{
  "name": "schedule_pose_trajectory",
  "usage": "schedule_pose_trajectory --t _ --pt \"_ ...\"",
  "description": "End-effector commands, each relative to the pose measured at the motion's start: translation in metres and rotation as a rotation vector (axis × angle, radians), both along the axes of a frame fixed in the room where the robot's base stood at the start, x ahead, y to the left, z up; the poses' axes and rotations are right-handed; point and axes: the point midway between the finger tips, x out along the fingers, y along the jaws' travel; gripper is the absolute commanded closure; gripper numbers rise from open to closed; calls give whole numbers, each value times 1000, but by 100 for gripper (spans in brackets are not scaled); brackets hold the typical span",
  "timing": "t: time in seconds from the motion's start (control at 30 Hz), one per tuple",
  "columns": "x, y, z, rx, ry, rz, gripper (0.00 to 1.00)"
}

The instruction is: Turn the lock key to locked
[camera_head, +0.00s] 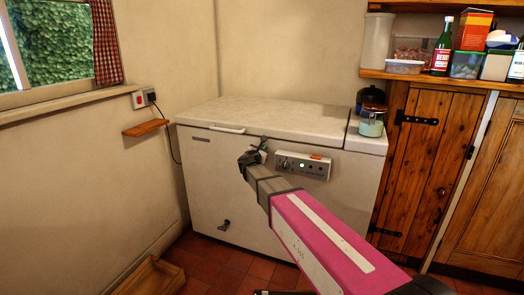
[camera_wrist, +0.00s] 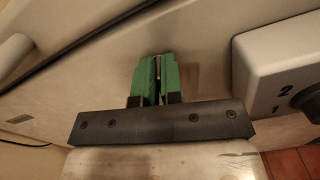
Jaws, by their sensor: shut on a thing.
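The white chest freezer (camera_head: 230,185) stands against the back wall with its lid down. My gripper (camera_head: 254,153) is at the freezer's front, just under the lid edge and left of the control panel. In the wrist view, the green fingertips (camera_wrist: 156,75) are close together against the freezer front. They are shut on the lock key (camera_wrist: 157,72), of which only a thin, brassy sliver shows between them. The lock around the key is hidden by the fingers, so I cannot tell which way it is turned.
The control panel (camera_head: 310,167), with a dial and green light, is close to the right of my gripper; its edge shows in the wrist view (camera_wrist: 262,62). The lid handle (camera_head: 227,129) is to the left. Jars (camera_head: 371,121) stand on the freezer's right end. A wooden crate (camera_head: 152,277) is on the floor.

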Motion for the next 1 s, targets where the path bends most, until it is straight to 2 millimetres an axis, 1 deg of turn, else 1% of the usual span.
schedule_pose_trajectory --t 1.0 --pt "-2 -5 -5 902 -328 0 100"
